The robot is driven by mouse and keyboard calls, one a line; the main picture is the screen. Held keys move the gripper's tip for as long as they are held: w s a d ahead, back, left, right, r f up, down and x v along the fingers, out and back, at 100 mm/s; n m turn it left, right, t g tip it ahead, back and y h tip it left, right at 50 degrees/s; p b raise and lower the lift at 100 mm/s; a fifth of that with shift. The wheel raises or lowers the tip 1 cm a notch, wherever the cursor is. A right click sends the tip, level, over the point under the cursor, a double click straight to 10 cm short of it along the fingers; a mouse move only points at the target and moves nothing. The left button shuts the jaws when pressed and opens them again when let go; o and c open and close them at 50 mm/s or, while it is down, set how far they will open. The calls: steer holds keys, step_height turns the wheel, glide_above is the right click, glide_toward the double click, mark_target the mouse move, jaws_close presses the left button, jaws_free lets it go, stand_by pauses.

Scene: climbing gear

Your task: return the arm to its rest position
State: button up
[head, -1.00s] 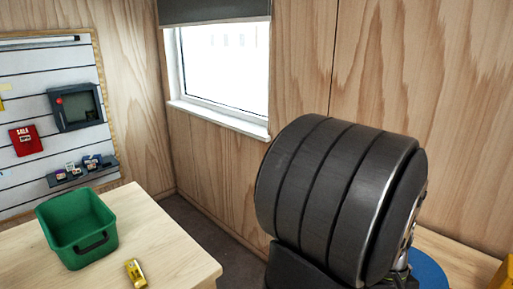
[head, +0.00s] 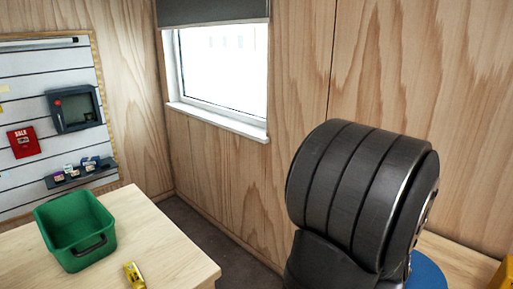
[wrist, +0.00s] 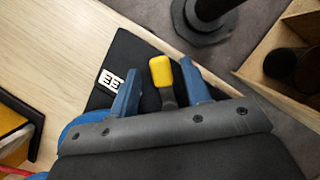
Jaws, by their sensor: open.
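My gripper (wrist: 160,66) shows in the wrist view with its two blue fingers spread apart. A yellow-tipped piece with a dark stem (wrist: 161,73) appears between the fingers; I cannot tell its depth, and no finger touches it visibly. Behind it is a black mat or panel (wrist: 128,48) with white lettering. In the head view a large dark grey link of my arm fills the lower right, and my gripper does not show there.
In the head view a green bin (head: 50,222) and a small yellow item (head: 134,275) are on the wooden table (head: 175,252). A window and wood walls stand behind. In the wrist view a dark post base (wrist: 205,22) stands on grey floor, beside a wooden box (wrist: 262,62).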

steer(key=v, duration=1.7)
steer(key=x, duration=1.7)
steer(key=shift+s+a+f+m, duration=0.1)
steer(key=shift+f+m, duration=0.15)
steer(key=shift+m, duration=0.05)
steer(key=shift+a+m+y, duration=0.2)
steer(key=shift+m+y, duration=0.1)
steer(key=shift+m, duration=0.2)
steer(key=s+a+r+v, duration=0.1)
steer(key=v, duration=2.2)
steer(key=w+a+f+n, duration=0.1)
steer(key=a+f, duration=0.4)
steer(key=f, duration=0.7)
steer(key=shift+n, duration=0.3)
